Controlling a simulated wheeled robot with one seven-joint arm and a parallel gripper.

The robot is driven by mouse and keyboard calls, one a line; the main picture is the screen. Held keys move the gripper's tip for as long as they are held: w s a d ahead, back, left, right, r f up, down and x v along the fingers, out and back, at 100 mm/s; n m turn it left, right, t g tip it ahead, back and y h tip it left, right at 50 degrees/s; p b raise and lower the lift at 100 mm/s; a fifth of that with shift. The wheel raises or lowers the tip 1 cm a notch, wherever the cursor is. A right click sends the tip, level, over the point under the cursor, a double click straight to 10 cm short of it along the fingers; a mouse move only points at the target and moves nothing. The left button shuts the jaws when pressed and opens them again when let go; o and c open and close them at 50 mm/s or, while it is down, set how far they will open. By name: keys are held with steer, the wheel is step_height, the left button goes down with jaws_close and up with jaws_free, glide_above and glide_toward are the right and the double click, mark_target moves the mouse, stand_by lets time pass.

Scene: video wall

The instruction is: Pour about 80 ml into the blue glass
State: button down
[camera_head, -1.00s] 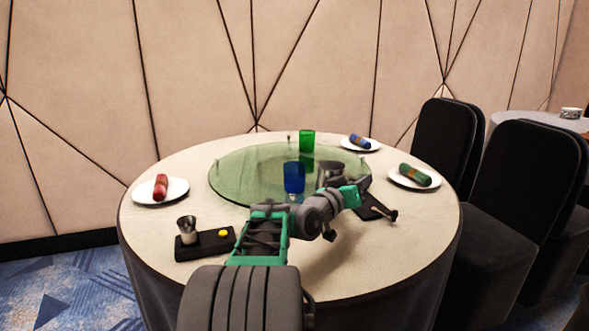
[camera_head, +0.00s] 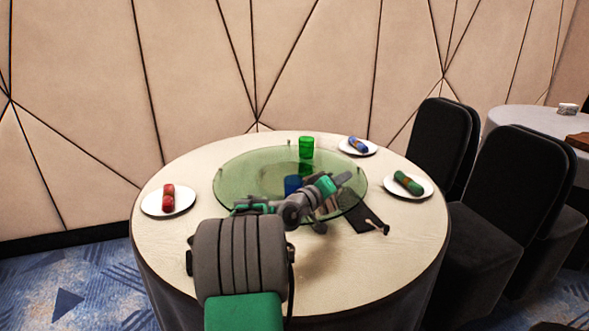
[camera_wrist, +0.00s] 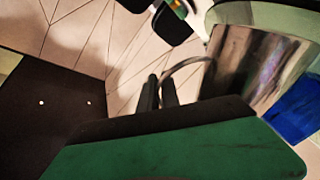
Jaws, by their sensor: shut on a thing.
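The blue glass (camera_head: 292,184) stands on the green glass turntable (camera_head: 236,172), its lower part hidden behind my arm. It also shows at the right edge of the wrist view (camera_wrist: 298,108), beyond a shiny metal jug (camera_wrist: 250,68). My gripper (camera_wrist: 162,92) is shut on the jug's thin curved handle (camera_wrist: 186,68). The jug is close beside the blue glass in that view. In the head view my gripper (camera_head: 328,190) is over the turntable's front right, and the jug is mostly hidden. I cannot see any liquid or stream.
A green glass (camera_head: 306,147) stands behind the blue one. White plates with rolled napkins (camera_head: 168,199) (camera_head: 358,146) (camera_head: 408,183) lie around the table. A black tray (camera_head: 365,219) lies at the front right. Black chairs (camera_head: 500,180) stand to the right.

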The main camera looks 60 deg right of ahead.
steer(key=w+r+n+p, duration=0.1)
steer(key=r+p, duration=0.1)
steer(key=p, duration=0.1)
steer(key=w+d+r+n+p, duration=0.1)
steer(key=r+n+p, duration=0.1)
steer(key=p, duration=0.1)
steer(key=w+r+n+p, duration=0.1)
steer(key=w+r+p, duration=0.1)
steer(key=p, duration=0.2)
steer(key=shift+w+d+r+n, duration=0.1)
steer(key=shift+d+r+n, duration=0.15)
steer(key=shift+n, duration=0.05)
steer(key=shift+w+f+n, duration=0.15)
steer(key=shift+f+n, duration=0.1)
steer(key=shift+n, duration=0.05)
steer(key=shift+w+d+n+p, duration=0.2)
steer(key=shift+w+n+p, duration=0.2)
steer(key=shift+p, duration=0.2)
steer(key=shift+w+f, duration=0.1)
